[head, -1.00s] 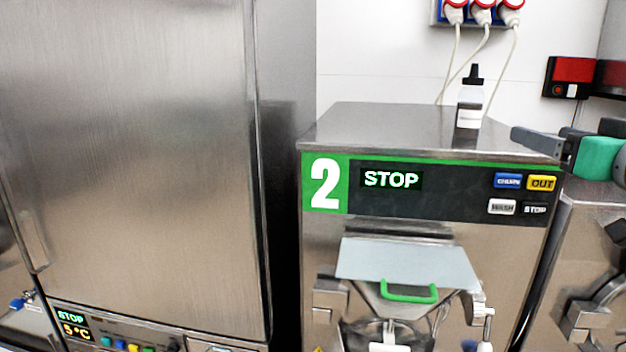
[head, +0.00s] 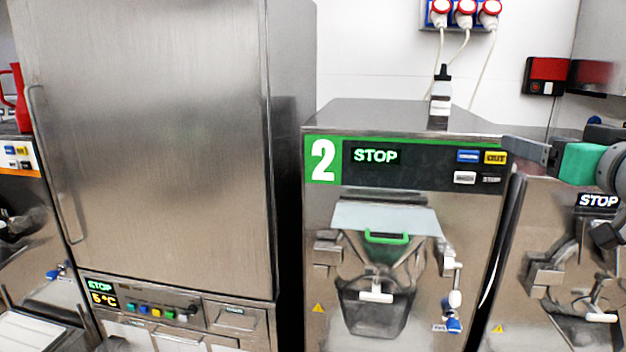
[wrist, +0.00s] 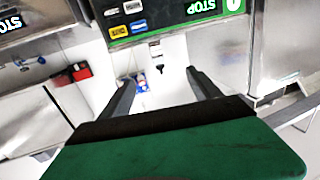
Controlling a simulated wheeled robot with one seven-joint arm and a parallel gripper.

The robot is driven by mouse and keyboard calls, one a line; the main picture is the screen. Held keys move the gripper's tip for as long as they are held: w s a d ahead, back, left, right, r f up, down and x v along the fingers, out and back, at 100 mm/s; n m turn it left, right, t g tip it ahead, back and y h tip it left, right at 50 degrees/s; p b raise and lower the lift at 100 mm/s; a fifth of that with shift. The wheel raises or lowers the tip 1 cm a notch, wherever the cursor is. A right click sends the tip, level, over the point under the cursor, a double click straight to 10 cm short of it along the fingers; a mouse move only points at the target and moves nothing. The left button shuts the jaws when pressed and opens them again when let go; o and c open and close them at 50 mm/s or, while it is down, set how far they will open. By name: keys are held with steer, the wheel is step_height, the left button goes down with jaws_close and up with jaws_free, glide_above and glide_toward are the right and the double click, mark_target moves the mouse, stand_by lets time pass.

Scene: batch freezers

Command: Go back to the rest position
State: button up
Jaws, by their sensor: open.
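My gripper (head: 528,151) is at the right of the head view, in front of the upper right corner of batch freezer 2 (head: 318,240). In the wrist view its two dark fingers (wrist: 162,90) stand wide apart with nothing between them. My green wrist part fills the bottom of that view. Freezer 2 has a green "2" label, a lit STOP display (head: 375,156) and coloured buttons, also seen upside down in the wrist view. Whether the fingers touch the freezer cannot be told.
A tall steel cabinet (head: 150,150) stands left of freezer 2. Another freezer (head: 520,260) with a STOP display stands at the right. Plugs (head: 464,14) and a red switch box (head: 545,76) are on the white wall.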

steer(key=w+a+f+g, duration=0.15)
steer(key=a+f, duration=0.25)
steer(key=f, duration=0.4)
steer(key=w+a+f+m+g, duration=0.1)
steer(key=a+f+g, duration=0.25)
steer(key=f, duration=0.35)
steer(key=w+a+f+g, duration=0.1)
steer(key=a+f, duration=0.4)
steer(key=f, duration=0.3)
steer(key=s+a+f+g, duration=0.3)
steer(key=s+f, duration=0.3)
steer(key=f, duration=0.3)
steer(key=s+a+f+g+h, duration=0.1)
steer(key=s+a+f+g, duration=0.2)
steer(key=s+f, duration=0.4)
step_height(320, 180, down, 2)
steer(key=shift+a+f+g, duration=0.1)
steer(key=shift+a+g, duration=0.2)
steer(key=shift+a, duration=0.45)
